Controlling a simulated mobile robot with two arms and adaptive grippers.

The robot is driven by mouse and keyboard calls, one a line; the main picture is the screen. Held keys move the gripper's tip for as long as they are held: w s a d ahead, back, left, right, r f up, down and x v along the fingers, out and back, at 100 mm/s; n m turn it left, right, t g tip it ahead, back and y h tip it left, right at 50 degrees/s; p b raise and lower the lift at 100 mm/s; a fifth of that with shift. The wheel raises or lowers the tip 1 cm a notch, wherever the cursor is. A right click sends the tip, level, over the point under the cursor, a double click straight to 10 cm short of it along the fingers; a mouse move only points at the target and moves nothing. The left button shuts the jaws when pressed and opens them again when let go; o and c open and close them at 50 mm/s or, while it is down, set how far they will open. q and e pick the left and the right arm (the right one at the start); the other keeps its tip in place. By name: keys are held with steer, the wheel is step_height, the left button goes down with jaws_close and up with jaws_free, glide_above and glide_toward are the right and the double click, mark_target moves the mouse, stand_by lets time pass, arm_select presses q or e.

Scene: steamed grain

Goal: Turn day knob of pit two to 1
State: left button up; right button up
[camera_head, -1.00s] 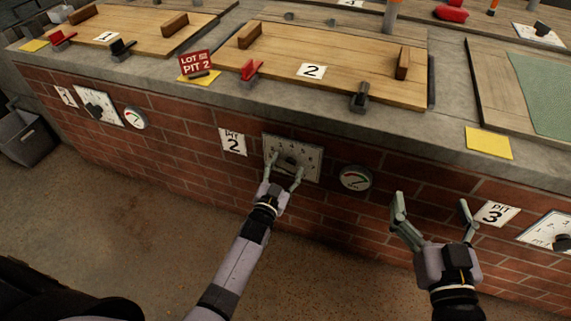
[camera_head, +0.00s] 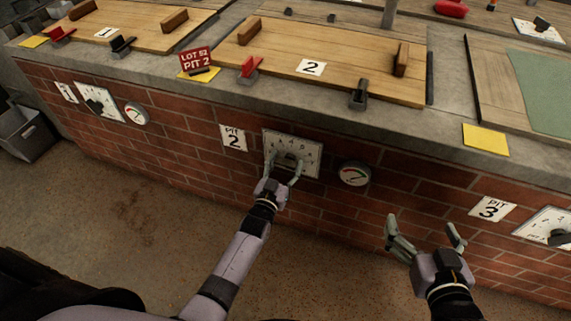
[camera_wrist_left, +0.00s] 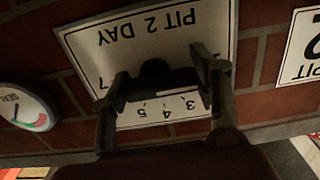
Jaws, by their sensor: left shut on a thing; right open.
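The day panel of pit two (camera_head: 308,146) is a white plate on the brick wall; in the left wrist view the plate (camera_wrist_left: 135,40) shows upside down and reads "PIT 2 DAY" with numbers along an edge. The dark day knob (camera_wrist_left: 155,70) sits in the middle of the plate. My left gripper (camera_head: 284,164) is at the plate, its fingers on either side of the knob and shut on it; it also shows in the left wrist view (camera_wrist_left: 165,84). Which number the knob points to is hard to tell. My right gripper (camera_head: 424,230) is open and empty, right of the gauge.
A round gauge (camera_head: 354,174) is right of the plate, and a "PIT 2" sign (camera_head: 233,137) is left of it. The concrete ledge (camera_head: 300,112) overhangs above. A "PIT 3" sign (camera_head: 492,209) and another dial plate (camera_head: 543,228) lie beyond my right gripper.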

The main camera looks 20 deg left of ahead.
arm_select(q)
steer(key=o, duration=1.2)
steer(key=shift+c, duration=0.2)
steer(key=s, duration=1.2)
steer(key=shift+a, duration=0.25)
